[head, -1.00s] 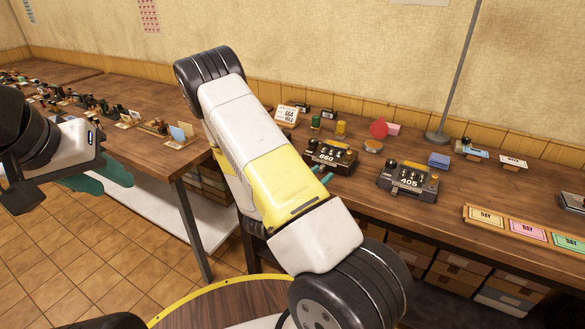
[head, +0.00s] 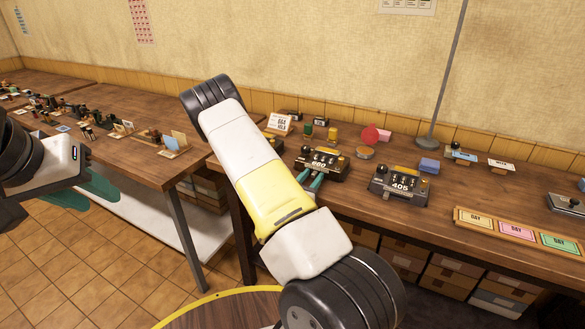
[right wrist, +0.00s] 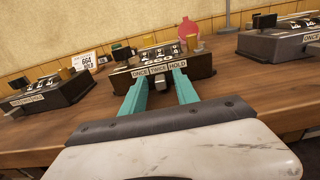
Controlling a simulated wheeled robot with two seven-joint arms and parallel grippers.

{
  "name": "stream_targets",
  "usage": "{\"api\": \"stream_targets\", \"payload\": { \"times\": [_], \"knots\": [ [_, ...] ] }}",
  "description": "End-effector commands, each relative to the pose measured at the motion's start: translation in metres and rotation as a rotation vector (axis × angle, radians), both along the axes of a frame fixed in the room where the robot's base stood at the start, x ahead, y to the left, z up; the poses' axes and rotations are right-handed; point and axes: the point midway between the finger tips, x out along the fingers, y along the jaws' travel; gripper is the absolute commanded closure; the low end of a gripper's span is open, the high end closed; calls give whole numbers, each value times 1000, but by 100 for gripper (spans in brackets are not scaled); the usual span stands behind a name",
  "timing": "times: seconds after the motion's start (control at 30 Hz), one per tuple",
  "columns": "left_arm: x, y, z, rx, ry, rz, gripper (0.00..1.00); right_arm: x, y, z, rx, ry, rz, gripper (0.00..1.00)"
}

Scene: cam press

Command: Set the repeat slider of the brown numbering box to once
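The brown numbering box (head: 322,160), reading 660, stands near the front edge of the bench. In the right wrist view the box (right wrist: 147,58) faces me with its ONCE, TWICE, HOLD label. A small block that looks like the repeat slider (right wrist: 160,80) sits below the label, near TWICE; its exact setting is hard to tell. My right gripper (right wrist: 160,86) has its teal fingers spread, one either side of that block, close to the box front; contact cannot be told. My left gripper (head: 98,187) hangs at the left, off the bench, its finger gap unclear.
A grey box (head: 400,184) reading 405 stands right of the brown one. Another dark numbering box (right wrist: 48,92) stands to the left in the wrist view. A lamp pole (head: 447,75), blue block (head: 429,165) and DAY cards (head: 516,231) occupy the bench's right side.

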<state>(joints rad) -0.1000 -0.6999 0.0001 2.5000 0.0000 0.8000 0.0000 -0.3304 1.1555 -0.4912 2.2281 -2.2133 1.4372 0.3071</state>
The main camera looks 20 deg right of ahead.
Motion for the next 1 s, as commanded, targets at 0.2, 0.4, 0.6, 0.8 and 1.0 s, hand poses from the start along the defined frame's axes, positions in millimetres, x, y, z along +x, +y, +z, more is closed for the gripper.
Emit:
{"api": "stream_targets", "payload": {
  "times": [0.2, 0.4, 0.6, 0.8, 1.0],
  "knots": [
    [0, 0, 0, 0, 0, 0, 64, 0, 0, 0, 0, 0, 0, 81],
    [0, 0, 0, 0, 0, 0, 64, 0, 0, 0, 1, -1, 0, 100],
    [0, 0, 0, 0, 0, 0, 64, 0, 0, 0, 1, -1, 0, 100],
    [0, 0, 0, 0, 0, 0, 64, 0, 0, 0, 1, -1, 0, 100],
    [0, 0, 0, 0, 0, 0, 64, 0, 1, 0, 0, 0, 0, 100]
  ]
}}
